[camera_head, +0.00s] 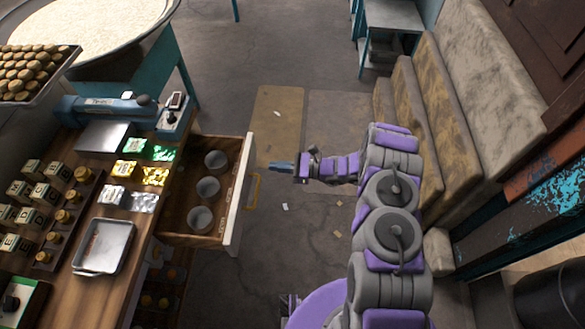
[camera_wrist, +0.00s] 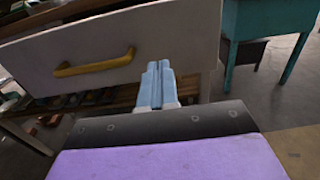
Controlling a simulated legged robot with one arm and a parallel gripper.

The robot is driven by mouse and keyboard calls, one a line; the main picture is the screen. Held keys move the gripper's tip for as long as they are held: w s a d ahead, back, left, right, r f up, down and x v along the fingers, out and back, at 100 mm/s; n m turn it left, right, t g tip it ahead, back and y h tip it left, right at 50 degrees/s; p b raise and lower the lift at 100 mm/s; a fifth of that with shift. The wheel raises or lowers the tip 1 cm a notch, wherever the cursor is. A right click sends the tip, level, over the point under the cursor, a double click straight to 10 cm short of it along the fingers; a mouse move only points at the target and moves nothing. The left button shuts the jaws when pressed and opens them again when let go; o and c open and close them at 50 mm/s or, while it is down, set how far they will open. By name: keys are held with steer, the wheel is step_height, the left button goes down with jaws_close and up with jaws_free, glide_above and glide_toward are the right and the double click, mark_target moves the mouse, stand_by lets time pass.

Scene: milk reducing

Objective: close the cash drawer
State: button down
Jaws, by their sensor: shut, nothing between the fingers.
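The cash drawer (camera_head: 181,212) stands open, pulled out to the right from the wooden counter. It is a wooden box with a white front panel (camera_head: 239,195) and a yellow handle (camera_head: 254,190). Several round grey cups (camera_head: 208,187) sit inside it. My gripper (camera_head: 281,165) is shut and empty, to the right of the drawer front near its far end, past the handle. In the wrist view the shut blue fingers (camera_wrist: 158,84) point at the white drawer front (camera_wrist: 120,45), with the yellow handle (camera_wrist: 95,64) to their left.
A large round pan (camera_head: 85,35) stands at the back left. The floor between is mostly clear.

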mark_target(251, 164)
steer(key=a+b, duration=0.1)
steer(key=a, duration=0.3)
steer(key=shift+w+a+f, duration=0.1)
steer(key=shift+w+a, duration=0.05)
steer(key=shift+a, duration=0.65)
steer(key=shift+a, duration=0.15)
